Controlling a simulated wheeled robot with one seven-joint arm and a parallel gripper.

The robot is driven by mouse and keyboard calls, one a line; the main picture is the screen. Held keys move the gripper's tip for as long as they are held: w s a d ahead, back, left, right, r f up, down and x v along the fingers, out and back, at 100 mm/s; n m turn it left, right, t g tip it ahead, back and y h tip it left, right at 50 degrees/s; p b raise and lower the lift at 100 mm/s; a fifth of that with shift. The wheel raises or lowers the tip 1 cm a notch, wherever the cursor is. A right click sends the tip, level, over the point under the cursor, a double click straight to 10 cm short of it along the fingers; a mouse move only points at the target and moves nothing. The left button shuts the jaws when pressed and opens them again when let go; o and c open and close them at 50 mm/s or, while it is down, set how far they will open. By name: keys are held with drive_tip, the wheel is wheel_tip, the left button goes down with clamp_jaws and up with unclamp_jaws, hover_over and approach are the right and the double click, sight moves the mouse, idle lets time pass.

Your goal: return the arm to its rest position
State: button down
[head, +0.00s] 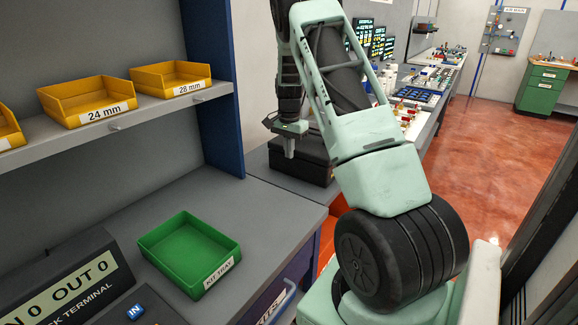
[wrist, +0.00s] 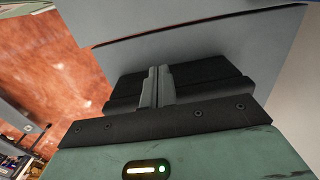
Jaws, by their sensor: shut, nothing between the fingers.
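My arm, pale green and black, stands raised in the head view and bends down at its far end. My gripper (head: 289,148) points down above a black box on the grey counter. In the wrist view my gripper (wrist: 156,88) has its two grey fingers together with nothing between them. The black box lies behind the fingers there. I cannot tell the exact height of the fingertips above the box.
A green kit tray (head: 188,252) sits empty on the grey counter (head: 262,212). Yellow bins, one labelled 24 mm (head: 86,101) and one 28 mm (head: 170,77), stand on a shelf. The black box (head: 302,160) is beyond. Red floor (head: 480,150) is open at right.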

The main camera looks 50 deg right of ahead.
drive_tip(key=shift+r, duration=1.45)
drive_tip(key=a+r+n+y, duration=0.15)
drive_tip(key=a+n, duration=0.25)
drive_tip(key=a, duration=0.8)
drive_tip(key=a+r+n, duration=0.2)
drive_tip(key=a+n, duration=0.2)
drive_tip(key=a, duration=0.8)
drive_tip(key=a+r+n, duration=0.2)
drive_tip(key=a+n, duration=0.1)
drive_tip(key=a, duration=0.9)
drive_tip(key=s+a+n, duration=0.7)
drive_tip(key=s+a, duration=0.5)
drive_tip(key=a, duration=0.2)
drive_tip(key=s+a+n, duration=0.4)
drive_tip(key=s+n, duration=0.3)
drive_tip(key=s, duration=0.6)
drive_tip(key=shift+s+h, duration=0.4)
drive_tip(key=shift+h, duration=0.05)
